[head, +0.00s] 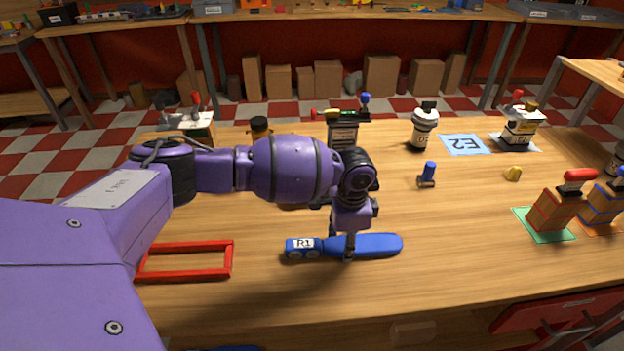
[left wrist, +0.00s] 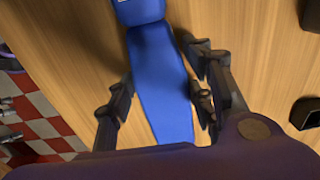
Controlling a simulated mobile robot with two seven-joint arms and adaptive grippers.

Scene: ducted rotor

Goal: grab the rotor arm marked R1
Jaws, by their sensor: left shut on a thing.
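The rotor arm marked R1 (head: 376,245) is a flat blue piece with a white R1 label at its left end. It lies along the front part of the wooden table. My left gripper (head: 349,254) points down over its middle and is shut on it. In the left wrist view the blue rotor arm (left wrist: 160,85) runs between the two fingers of my left gripper (left wrist: 160,98). Its labelled end is at the top edge there. I cannot tell whether it is raised off the table. My right gripper is not in view.
A red rectangular frame (head: 186,276) lies left of the rotor arm. A small blue part (head: 427,174) and a yellow piece (head: 513,173) stand to the right. A blue E2 mat (head: 465,145) and a green mat (head: 541,226) with orange blocks are farther right.

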